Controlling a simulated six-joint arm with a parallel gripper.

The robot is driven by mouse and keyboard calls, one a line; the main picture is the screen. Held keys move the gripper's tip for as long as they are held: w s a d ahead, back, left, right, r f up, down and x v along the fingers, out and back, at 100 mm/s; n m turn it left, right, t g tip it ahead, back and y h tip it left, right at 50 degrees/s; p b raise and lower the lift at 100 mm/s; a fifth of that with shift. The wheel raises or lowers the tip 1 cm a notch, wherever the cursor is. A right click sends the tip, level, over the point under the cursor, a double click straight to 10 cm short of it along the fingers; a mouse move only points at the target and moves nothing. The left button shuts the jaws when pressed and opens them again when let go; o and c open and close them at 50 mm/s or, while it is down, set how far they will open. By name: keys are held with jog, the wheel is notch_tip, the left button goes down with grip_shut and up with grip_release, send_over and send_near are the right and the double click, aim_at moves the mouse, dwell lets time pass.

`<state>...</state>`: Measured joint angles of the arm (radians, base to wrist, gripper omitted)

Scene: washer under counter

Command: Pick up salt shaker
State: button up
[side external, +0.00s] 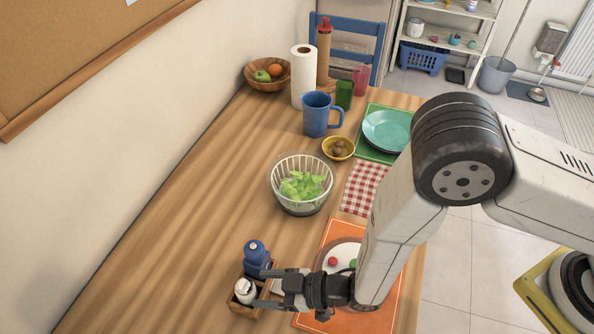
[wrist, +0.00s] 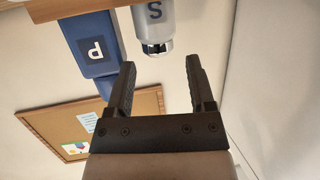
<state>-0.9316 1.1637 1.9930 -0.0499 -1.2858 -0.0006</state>
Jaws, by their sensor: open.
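In the wrist view the salt shaker (wrist: 153,22) is grey-white, marked S, with a shiny metal end.
An orange mat (side external: 310,321) with a plate (side external: 335,252) lies right of the caddy, partly under my arm. The table left of the bowl is clear.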

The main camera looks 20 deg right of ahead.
aim_at(252, 287)
jog(key=shift+x, duration=2.65)
jog(key=shift+w+d, duration=0.1)
jog(key=shift+d, duration=0.05)
grip_shut()
